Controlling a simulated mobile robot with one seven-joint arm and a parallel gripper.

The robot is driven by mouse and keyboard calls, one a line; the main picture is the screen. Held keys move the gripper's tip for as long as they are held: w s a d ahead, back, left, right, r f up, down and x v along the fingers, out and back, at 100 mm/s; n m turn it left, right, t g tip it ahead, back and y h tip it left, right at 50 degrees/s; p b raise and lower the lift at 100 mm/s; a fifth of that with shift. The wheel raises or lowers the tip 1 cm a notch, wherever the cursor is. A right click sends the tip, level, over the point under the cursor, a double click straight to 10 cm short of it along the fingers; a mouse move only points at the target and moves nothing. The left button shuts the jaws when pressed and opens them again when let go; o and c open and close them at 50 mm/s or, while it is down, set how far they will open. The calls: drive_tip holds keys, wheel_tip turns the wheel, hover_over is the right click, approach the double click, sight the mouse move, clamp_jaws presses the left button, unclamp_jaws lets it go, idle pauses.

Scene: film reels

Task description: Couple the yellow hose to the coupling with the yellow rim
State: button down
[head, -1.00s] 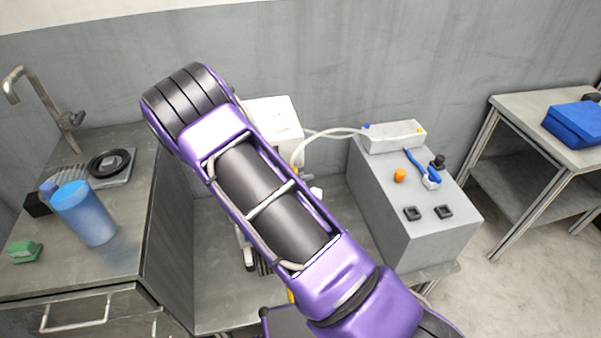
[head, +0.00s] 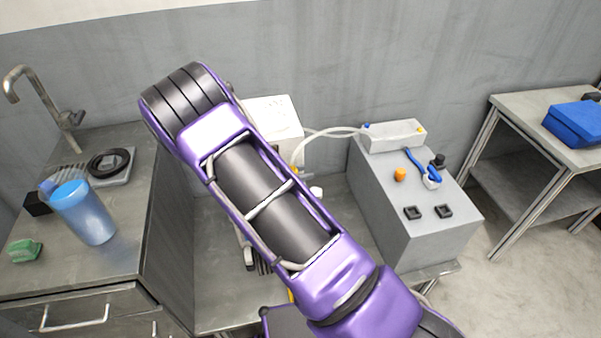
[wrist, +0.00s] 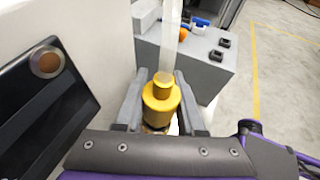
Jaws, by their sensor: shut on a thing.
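In the wrist view, my gripper (wrist: 161,112) is shut on the yellow hose end (wrist: 161,99), a yellow stepped cylinder between the two grey fingers. A pale translucent hose (wrist: 170,45) rises from its top. In the head view my arm hides the gripper and the yellow hose end. A small yellow spot (head: 421,130) shows on the right of a pale grey block, with a blue spot (head: 366,126) on its left. I cannot tell whether the yellow spot is a coupling rim. No yellow-rimmed coupling shows clearly.
A white machine (head: 276,117) stands behind my arm; its dark panel (wrist: 45,95) is close left in the wrist view. A grey cabinet (head: 385,210) at right carries an orange piece (head: 399,174), a blue-handled tool (head: 416,160) and black square pieces (head: 412,213). A sink counter is at left.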

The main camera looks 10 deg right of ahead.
drive_tip(key=shift+f+b, duration=0.4)
drive_tip(key=shift+f, duration=0.2)
drive_tip(key=c, duration=0.8)
unclamp_jaws()
drive_tip(key=shift+p+v, duration=1.6)
drive_tip(key=shift+v, duration=3.9)
